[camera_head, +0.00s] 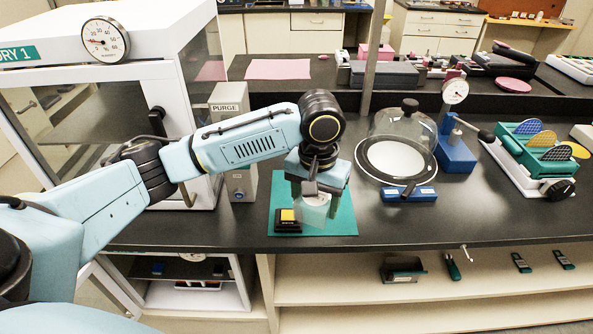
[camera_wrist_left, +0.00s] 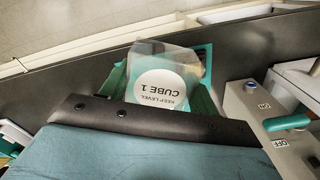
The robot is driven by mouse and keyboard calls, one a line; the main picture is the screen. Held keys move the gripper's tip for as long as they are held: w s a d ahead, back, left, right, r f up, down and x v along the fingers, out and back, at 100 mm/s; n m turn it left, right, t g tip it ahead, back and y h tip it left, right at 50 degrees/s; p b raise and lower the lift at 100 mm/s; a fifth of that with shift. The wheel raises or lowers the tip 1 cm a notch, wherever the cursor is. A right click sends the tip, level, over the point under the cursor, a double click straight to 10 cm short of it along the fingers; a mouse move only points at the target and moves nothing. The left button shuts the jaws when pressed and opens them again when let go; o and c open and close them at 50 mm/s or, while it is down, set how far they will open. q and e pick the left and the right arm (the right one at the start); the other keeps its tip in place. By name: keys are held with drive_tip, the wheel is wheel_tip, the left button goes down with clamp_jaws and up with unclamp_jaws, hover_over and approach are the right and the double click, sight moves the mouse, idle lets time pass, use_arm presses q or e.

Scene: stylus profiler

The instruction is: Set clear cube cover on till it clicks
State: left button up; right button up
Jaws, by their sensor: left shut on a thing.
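The clear cube cover (camera_head: 314,214) is a see-through box. Its white round label, reading "KEEP LEVEL CUBE 1", shows in the left wrist view (camera_wrist_left: 165,88). My left gripper (camera_head: 316,193) points down and is shut on the cover, holding it over the green mat (camera_head: 342,222). A small black base with a yellow block (camera_head: 287,220) stands on the mat, just left of the cover in the head view. The cover appears beside the base, not around it; its exact height is unclear. My gripper hides the cover's upper part. My right gripper is not in view.
A grey PURGE box (camera_head: 229,105) and a white cabinet (camera_head: 165,50) stand left of the mat. Right of it are a glass dome (camera_head: 403,135), a blue block (camera_head: 408,194) and a dial gauge on a blue stand (camera_head: 456,148). The counter's front edge is close.

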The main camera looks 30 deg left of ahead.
sight(288, 215)
use_arm(q)
drive_tip(key=shift+w+a+r+n+p, duration=0.5)
drive_tip(key=shift+p, duration=0.6)
drive_tip(key=a+f+n+p, duration=0.1)
drive_tip(key=a+p, duration=0.1)
drive_tip(key=w+a+n+p, duration=0.1)
drive_tip(key=a+p, duration=0.1)
drive_tip(key=p, duration=0.1)
drive_tip(key=a+f+n+p, duration=0.1)
drive_tip(key=a+p, duration=0.1)
drive_tip(key=p, duration=0.1)
drive_tip(key=shift+w+f+n, duration=0.2)
drive_tip(key=shift+f+n, duration=0.1)
drive_tip(key=shift+s+a+f+p, duration=0.1)
drive_tip(key=shift+a+f+p, duration=0.25)
drive_tip(key=shift+a+p, duration=0.2)
drive_tip(key=shift+f, duration=0.2)
drive_tip(key=shift+r+p, duration=0.1)
drive_tip(key=shift+p, duration=0.25)
drive_tip(key=shift+f+b, duration=0.45)
drive_tip(key=shift+f, duration=1.1)
drive_tip(key=shift+f+b, duration=0.4)
drive_tip(key=shift+f, duration=0.65)
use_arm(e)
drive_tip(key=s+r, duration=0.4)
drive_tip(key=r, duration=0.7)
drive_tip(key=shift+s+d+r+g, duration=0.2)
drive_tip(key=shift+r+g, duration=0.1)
